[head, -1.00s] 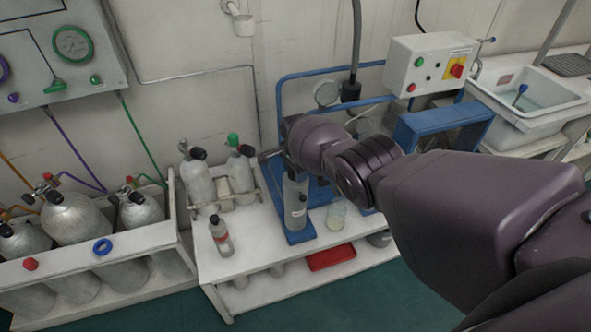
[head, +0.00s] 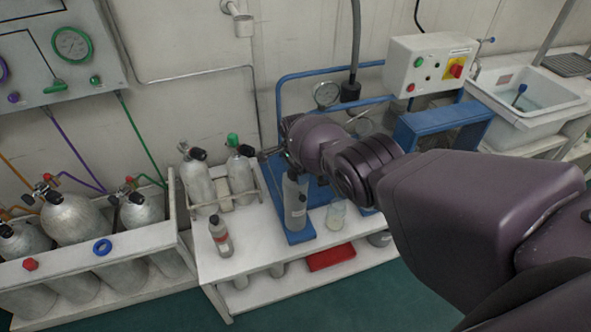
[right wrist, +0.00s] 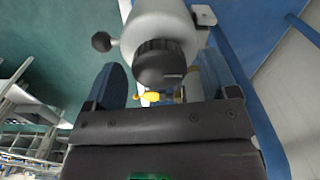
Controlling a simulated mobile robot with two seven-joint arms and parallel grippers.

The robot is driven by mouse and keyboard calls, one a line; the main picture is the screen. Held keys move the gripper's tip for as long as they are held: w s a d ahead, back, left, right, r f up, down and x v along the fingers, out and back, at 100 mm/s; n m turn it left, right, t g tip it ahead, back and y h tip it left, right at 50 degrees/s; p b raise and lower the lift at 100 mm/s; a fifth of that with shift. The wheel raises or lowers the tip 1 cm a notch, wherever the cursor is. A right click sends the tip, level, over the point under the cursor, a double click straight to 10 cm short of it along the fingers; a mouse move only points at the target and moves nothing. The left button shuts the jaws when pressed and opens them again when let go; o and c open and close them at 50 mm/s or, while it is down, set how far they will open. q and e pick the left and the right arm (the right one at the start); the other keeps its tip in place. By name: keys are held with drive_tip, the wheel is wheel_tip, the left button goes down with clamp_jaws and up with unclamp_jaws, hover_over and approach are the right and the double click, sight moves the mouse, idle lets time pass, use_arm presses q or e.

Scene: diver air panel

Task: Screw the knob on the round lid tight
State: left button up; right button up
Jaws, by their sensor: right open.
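A black ribbed knob (right wrist: 160,62) sits on a light grey round body (right wrist: 160,22) in the right wrist view. I cannot tell how tight the knob is. My right gripper (right wrist: 163,78) is open, with one blue finger on each side of the knob and a gap showing at both sides. In the head view my right wrist hides the knob, the round lid and most of the gripper. A grey cylinder (head: 295,205) stands upright just below my wrist. My left gripper is not in view.
A small grey bottle (head: 221,238) and a glass beaker (head: 336,215) stand on the white bench. Two cylinders (head: 199,185) stand in a rack at its back left. A blue tube frame (head: 277,95) and a switch box (head: 432,65) stand behind my arm.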

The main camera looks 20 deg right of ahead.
wheel_tip(320, 180, up, 3)
drive_tip(key=p, duration=0.2)
drive_tip(key=shift+p, duration=0.35)
wheel_tip(320, 180, up, 2)
drive_tip(key=shift+r+p, duration=0.15)
drive_tip(key=shift+p, duration=0.35)
drive_tip(key=shift+r, duration=0.35)
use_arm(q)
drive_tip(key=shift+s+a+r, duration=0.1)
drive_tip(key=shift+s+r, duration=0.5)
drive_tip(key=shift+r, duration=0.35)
use_arm(e)
drive_tip(key=shift+r, duration=2.4)
